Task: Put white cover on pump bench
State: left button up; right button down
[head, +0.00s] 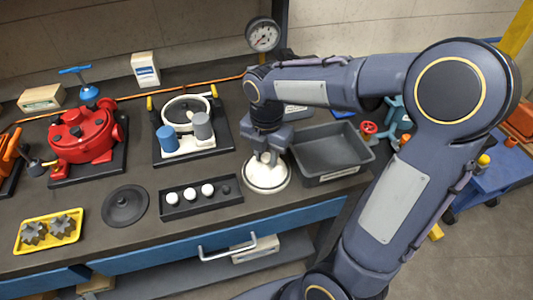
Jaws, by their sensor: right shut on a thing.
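The white cover (266,181) is a round white disc at the front middle of the bench, left of the grey bin. My right gripper (268,157) points down at it from above and is shut on its raised middle. Whether the cover touches the bench top cannot be told. The white pump unit (188,144), with a blue and a grey cylinder and an open round ring, stands on a black base left of and behind the cover. The dark bench top (90,202) carries these things. My left gripper is not in view.
A black tray (175,212) with white balls lies just left of the cover, beside a black round lid (125,206). A grey bin (355,149) stands to the right. A red pump (82,135) and a yellow tray (20,242) of gears are at left. A gauge (263,34) stands behind.

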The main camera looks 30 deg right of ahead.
aim_at(266, 156)
jog(key=shift+f, duration=0.2)
jog(key=c, duration=1.1)
grip_release()
jog(key=shift+c, duration=0.2)
notch_tip(266, 156, up, 12)
jog(key=s+a+f+m+t+y, duration=0.2)
jog(key=s+m, duration=0.5)
jog(key=m, duration=0.6)
jog(key=s+a+f+m+t+y, duration=0.1)
jog(key=s+f+m+t, duration=0.2)
jog(key=m, duration=1)
jog(key=s+f+p, duration=0.1)
jog(key=s+f, duration=0.1)
jog(key=s, duration=0.3)
jog(key=shift+s+a+t+y, duration=0.25)
jog(key=shift+a+t+y, duration=0.05)
jog(key=shift+a+y, duration=0.1)
